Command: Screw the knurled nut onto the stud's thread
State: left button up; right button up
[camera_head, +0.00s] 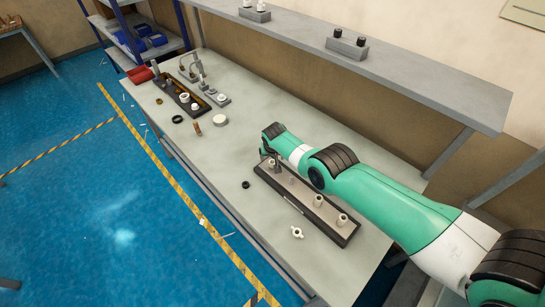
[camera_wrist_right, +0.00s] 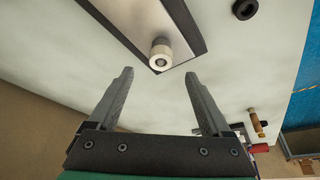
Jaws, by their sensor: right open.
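A long dark-edged board (camera_head: 325,232) with a grey top lies on the bench and carries a row of upright fittings. My right gripper (camera_head: 270,160) is over its far left end, partly hidden by my own wrist. In the right wrist view the open right gripper (camera_wrist_right: 158,80) is empty. Just beyond its fingertips, a round pale fitting with a dark centre (camera_wrist_right: 161,54) stands at the board's end. I cannot tell which part of it is the knurled nut and which the stud, or whether they are engaged. My left gripper is not in view.
A second dark tray (camera_head: 185,98) with fittings, a copper-coloured cylinder (camera_head: 197,129) and a pale disc (camera_head: 220,120) are farther left. A grey shelf (camera_head: 400,75) overhangs the bench's back.

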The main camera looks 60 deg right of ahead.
jog(key=c, duration=0.5)
jog(key=shift+s+r+n+p, duration=0.1)
jog(key=shift+r+n+p, duration=0.05)
jog(key=shift+n+p, duration=0.5)
jog(key=shift+d+n+t+y+p, duration=0.15)
jog(key=shift+n+t+y+p, duration=0.2)
jog(key=shift+n+t, duration=0.45)
jog(key=shift+n+y, duration=0.25)
jog(key=shift+n, duration=0.6)
jog(key=shift+d+f+n+b, duration=0.1)
jog(key=shift+f+n+b, duration=0.2)
jog(key=shift+n, duration=0.4)
jog(key=shift+s+n+t+y+b, duration=0.1)
jog(key=shift+n+t+y+b, duration=0.35)
jog(key=shift+n, duration=0.75)
jog(key=shift+r+n+g+y, duration=0.15)
jog(key=shift+n+g+y, duration=0.1)
jog(key=shift+n+y, duration=0.15)
